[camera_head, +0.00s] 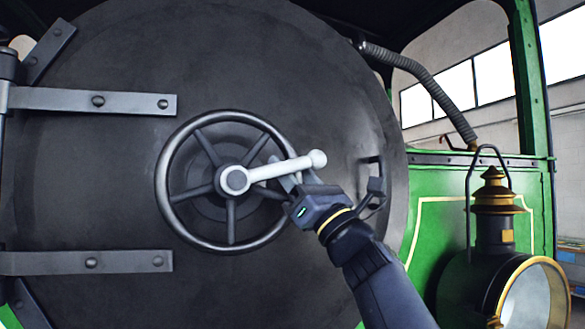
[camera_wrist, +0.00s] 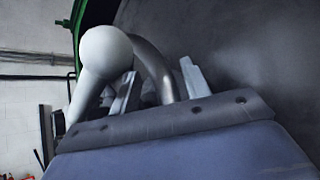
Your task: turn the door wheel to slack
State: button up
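The door wheel (camera_head: 228,248) is a dark metal ring with several spokes on the round black door (camera_head: 300,70). A pale lever (camera_head: 268,172) runs from its hub to the right and slightly up, across the rim, ending in a ball knob (camera_head: 318,158). My gripper (camera_head: 284,174) is at the wheel's right side, just under the lever. In the wrist view my gripper (camera_wrist: 160,88) has its fingers apart, with the dark rim (camera_wrist: 157,68) between them and a gap to the right finger. The ball (camera_wrist: 106,52) partly hides the left finger. Contact cannot be told.
Two grey hinge straps (camera_head: 130,102) cross the door's left side. A dark latch bracket (camera_head: 375,188) sits at the door's right edge, close to my wrist. A black and brass lamp (camera_head: 494,235) stands at the right, beside my forearm. A ribbed hose (camera_head: 425,78) hangs above.

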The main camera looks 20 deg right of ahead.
grip_shut()
jog(key=shift+r, duration=0.1)
dwell(0.5)
